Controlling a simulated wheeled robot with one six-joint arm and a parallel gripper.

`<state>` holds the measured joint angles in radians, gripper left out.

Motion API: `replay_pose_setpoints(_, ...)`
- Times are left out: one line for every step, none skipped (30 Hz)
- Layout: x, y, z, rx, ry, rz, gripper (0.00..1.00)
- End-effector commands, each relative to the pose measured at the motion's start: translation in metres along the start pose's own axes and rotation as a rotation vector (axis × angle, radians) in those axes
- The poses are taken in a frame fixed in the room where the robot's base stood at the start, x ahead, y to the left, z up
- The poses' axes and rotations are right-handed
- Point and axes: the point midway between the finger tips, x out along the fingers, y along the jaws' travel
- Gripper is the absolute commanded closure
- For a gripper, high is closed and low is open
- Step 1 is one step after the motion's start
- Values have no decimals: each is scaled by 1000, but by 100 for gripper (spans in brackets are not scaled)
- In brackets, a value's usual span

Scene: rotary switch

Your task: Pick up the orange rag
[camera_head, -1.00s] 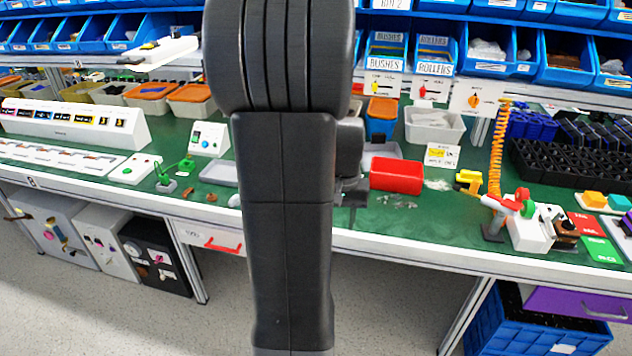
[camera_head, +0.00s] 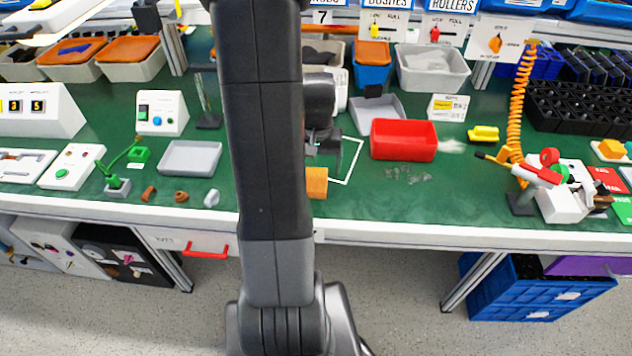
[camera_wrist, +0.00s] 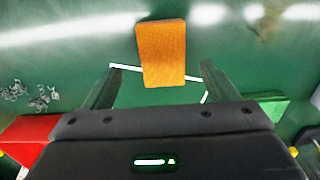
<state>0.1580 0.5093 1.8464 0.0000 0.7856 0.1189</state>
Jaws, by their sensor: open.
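The orange rag (camera_head: 316,184) lies near the front edge of the green bench top, partly hidden behind my arm in the head view. In the wrist view the rag (camera_wrist: 161,52) is a flat orange rectangle. My gripper (camera_wrist: 160,66) is open, with one finger on either side of the rag's near part and green surface showing between each finger and the rag. The rag is not gripped. In the head view my gripper (camera_head: 324,145) is mostly hidden behind my arm. The height between fingers and bench is hard to tell.
A red bin (camera_head: 404,140) stands right of the rag, with scattered clear bits (camera_head: 408,175) in front of it. A grey tray (camera_head: 190,157) lies to the left. White outline marks (camera_head: 352,160) lie beside the gripper. A green item (camera_wrist: 272,107) is at right in the wrist view.

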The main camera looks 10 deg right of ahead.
Motion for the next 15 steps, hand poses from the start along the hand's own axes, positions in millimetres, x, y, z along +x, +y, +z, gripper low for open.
replay_pose_setpoints(6, -1, -1, 0, -3, 0, 20)
replay_pose_setpoints(9, -1, -2, 0, -4, 1, 20)
replay_pose_setpoints(14, -1, -3, 0, -5, 1, 20)
replay_pose_setpoints(18, -2, -4, 0, -4, 0, 20)
replay_pose_setpoints(22, -2, -5, 0, -5, 1, 20)
replay_pose_setpoints(26, -2, -6, 0, -4, 1, 20)
replay_pose_setpoints(31, -2, -6, 0, -4, 1, 20)
replay_pose_setpoints(35, -2, -6, 0, -5, 1, 20)
replay_pose_setpoints(39, -2, -6, 0, -3, 1, 20)
replay_pose_setpoints(41, -2, -7, 0, -2, 1, 20)
replay_pose_setpoints(43, -2, -7, 0, -2, 1, 20)
replay_pose_setpoints(45, -2, -7, 0, -2, 0, 20)
replay_pose_setpoints(46, -2, -7, 0, -1, 0, 20)
replay_pose_setpoints(47, -2, -7, 0, 0, 0, 20)
replay_pose_setpoints(47, -2, -7, 0, 0, 0, 20)
